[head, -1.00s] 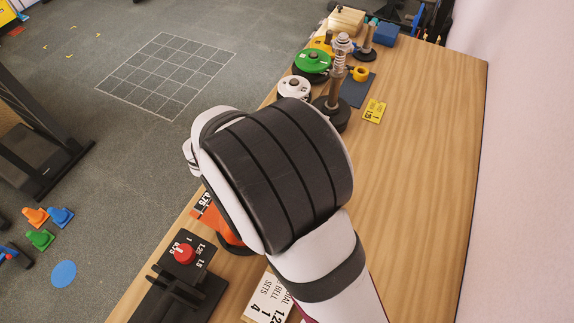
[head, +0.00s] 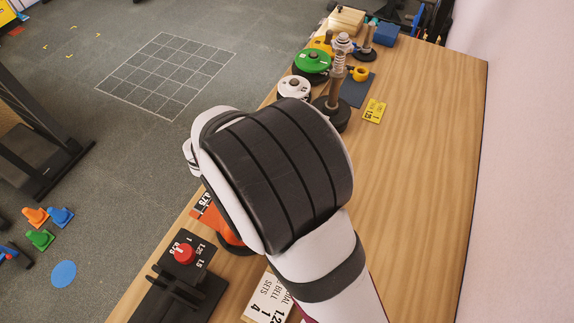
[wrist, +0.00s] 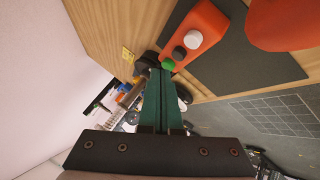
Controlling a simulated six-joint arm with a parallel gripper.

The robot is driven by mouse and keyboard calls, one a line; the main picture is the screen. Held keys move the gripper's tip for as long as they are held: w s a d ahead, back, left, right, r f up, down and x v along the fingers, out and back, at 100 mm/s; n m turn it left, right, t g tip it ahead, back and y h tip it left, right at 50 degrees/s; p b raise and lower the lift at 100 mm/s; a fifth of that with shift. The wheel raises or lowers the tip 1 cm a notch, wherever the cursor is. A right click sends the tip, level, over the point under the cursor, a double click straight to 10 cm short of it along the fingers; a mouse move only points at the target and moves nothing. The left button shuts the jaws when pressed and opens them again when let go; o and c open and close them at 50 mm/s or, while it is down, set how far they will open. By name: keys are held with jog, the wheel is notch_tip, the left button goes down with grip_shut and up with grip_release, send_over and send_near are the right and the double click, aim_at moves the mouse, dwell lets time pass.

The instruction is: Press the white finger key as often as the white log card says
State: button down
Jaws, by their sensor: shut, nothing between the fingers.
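The white finger key (wrist: 193,39) sits on an orange device (wrist: 207,22) in the wrist view, with a dark round key (wrist: 178,53) beside it. My gripper (wrist: 163,72) is shut and empty; its dark green fingers point toward the lower end of this device. I cannot tell how high they are above it. A small green patch (wrist: 168,64) shows right at the fingertips. In the head view my arm hides the gripper and the keys. A white card (head: 267,300) lies at the bottom, partly covered by my arm; "BELL", "SETS", "1.25" and "4" can be read.
A black stand with a red knob (head: 184,253) and number marks is at the front left edge. The table's right side is clear.

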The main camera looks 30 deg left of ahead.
dwell(0.4)
notch_tip(320, 180, up, 4)
jog(key=shift+a+r, duration=0.1)
jog(key=shift+f, duration=4.45)
jog(key=shift+f, duration=0.4)
jog(key=shift+f, duration=0.7)
